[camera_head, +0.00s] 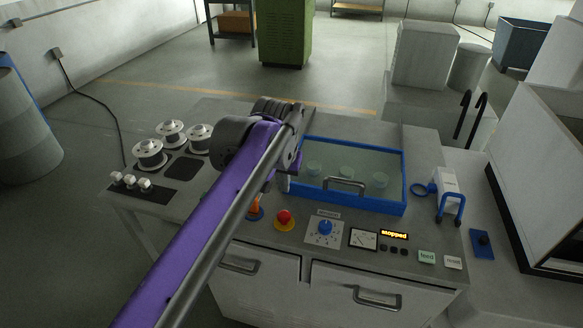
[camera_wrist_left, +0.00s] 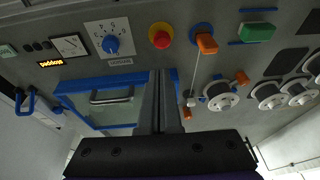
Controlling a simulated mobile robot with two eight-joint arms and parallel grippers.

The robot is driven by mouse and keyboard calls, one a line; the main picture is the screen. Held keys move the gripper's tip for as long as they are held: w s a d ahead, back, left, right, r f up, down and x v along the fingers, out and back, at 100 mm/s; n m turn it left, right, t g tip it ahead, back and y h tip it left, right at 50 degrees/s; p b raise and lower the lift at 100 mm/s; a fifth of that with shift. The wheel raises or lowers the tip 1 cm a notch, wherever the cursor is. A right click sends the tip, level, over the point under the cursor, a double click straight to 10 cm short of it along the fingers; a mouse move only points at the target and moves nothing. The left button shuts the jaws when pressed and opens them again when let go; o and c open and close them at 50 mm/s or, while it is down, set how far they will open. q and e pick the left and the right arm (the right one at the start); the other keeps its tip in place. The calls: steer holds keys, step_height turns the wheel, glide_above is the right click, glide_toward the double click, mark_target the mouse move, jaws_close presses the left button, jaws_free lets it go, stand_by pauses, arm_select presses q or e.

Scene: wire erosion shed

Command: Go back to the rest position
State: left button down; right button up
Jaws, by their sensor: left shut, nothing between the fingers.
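My left arm, purple with dark joints, reaches from the bottom left over the control console (camera_head: 285,262) in the head view. My left gripper (camera_head: 287,184) is mostly hidden behind its wrist, above the console near the left edge of the blue-framed lid (camera_head: 405,185). In the left wrist view the two grey fingers of my left gripper (camera_wrist_left: 157,73) are together with nothing between them. They show in front of the panel, which appears upside down. My right gripper is in neither view.
A red button (camera_head: 285,217), a blue knob (camera_head: 325,228) and a display reading "stopped" (camera_head: 394,235) line the console front. An orange switch (camera_wrist_left: 206,44) shows near the fingers. White spools (camera_head: 149,152) stand at the left. Open floor lies left of the console.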

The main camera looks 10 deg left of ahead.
arm_select(q)
steer(key=s+a+f+t, duration=0.1)
steer(key=s+f, duration=0.7)
steer(key=s, duration=0.3)
steer(key=s+a+f+t, duration=0.1)
steer(key=s+a+f, duration=0.1)
steer(key=s+f, duration=0.7)
steer(key=s, duration=0.3)
steer(key=shift+s, duration=0.15)
steer(key=shift+a+f, duration=0.1)
